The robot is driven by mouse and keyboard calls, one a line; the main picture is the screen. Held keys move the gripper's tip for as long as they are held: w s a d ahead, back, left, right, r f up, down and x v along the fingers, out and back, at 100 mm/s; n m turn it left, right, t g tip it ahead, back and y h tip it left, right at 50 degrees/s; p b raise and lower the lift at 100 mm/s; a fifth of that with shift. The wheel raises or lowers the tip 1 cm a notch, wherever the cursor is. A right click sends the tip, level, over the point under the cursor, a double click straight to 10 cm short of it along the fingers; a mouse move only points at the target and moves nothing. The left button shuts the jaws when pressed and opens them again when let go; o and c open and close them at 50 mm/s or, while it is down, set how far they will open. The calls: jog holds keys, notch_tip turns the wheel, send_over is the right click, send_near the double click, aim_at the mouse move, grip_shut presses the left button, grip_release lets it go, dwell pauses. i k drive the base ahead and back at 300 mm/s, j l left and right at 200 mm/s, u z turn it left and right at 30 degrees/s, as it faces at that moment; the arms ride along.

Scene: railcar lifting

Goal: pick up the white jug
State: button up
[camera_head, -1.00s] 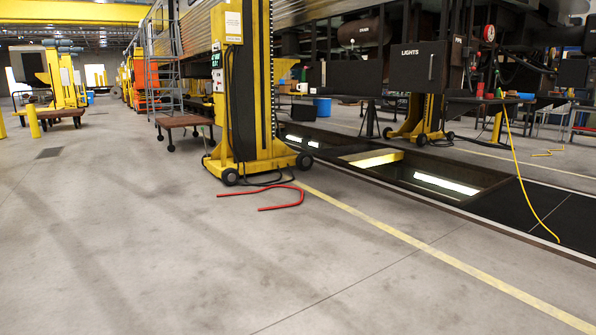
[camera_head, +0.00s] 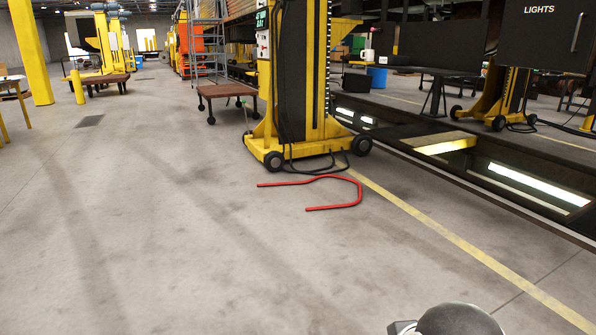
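A small white jug-like object (camera_head: 367,55) stands in the background, just right of the near yellow lifting jack, beside a dark panel. It is too small and far off to make out its handle or spout clearly. What it rests on is hard to tell. My gripper is not in view. A grey rounded part at the bottom right edge looks like part of my own arm, well apart from the jug.
The yellow lifting jack (camera_head: 296,95) stands ahead on wheels, with a red bent bar (camera_head: 345,204) on the floor before it. An open lit pit (camera_head: 480,172) runs along the right. A brown cart (camera_head: 227,91) stands left of the jack.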

aim_at(369, 54)
jog(key=i, duration=2.4)
jog(key=i+j, duration=0.1)
jog(key=i, duration=2.25)
jog(key=l+z, duration=0.05)
jog(key=l, duration=0.05)
